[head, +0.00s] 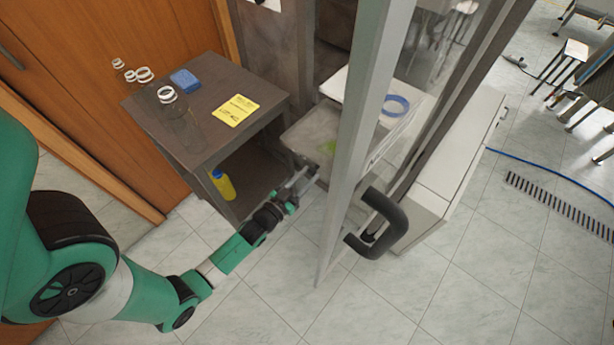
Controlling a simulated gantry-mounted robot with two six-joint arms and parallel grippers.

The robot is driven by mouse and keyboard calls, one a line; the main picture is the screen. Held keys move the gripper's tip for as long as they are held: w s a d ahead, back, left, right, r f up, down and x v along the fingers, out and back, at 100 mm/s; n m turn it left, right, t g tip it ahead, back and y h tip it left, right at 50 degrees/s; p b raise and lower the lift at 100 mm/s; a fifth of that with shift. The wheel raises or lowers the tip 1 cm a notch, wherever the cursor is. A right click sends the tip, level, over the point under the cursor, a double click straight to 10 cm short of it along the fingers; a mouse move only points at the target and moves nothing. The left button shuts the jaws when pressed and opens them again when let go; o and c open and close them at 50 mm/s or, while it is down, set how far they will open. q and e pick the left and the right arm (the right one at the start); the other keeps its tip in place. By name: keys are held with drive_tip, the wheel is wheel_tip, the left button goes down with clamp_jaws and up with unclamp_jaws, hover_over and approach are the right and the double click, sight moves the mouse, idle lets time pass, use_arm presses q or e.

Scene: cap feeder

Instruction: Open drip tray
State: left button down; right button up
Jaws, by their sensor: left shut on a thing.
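The drip tray (300,133) is a shallow grey tray with a green patch in it. It juts out between the dark side table and the glass door, low in the cabinet. My left gripper (310,173) is at the tray's front edge, shut on it. The fingers are small here and partly merge with the tray front. The tray's right side is hidden behind the door frame. My right gripper is not in view.
A glass door with a grey frame (352,130) and black handle (378,226) stands close right of my left gripper. The dark side table (165,115) holds a blue sponge (185,80), yellow note (236,110) and glasses. A yellow bottle (223,185) stands below.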

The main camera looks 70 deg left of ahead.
use_arm(q)
drive_tip(key=p+v, duration=0.2)
drive_tip(key=v, duration=0.5)
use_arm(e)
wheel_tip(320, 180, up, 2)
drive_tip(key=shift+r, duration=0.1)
use_arm(q)
drive_tip(key=c, duration=0.5)
unclamp_jaws()
drive_tip(key=shift+s+d, duration=0.1)
drive_tip(key=shift+s, duration=0.05)
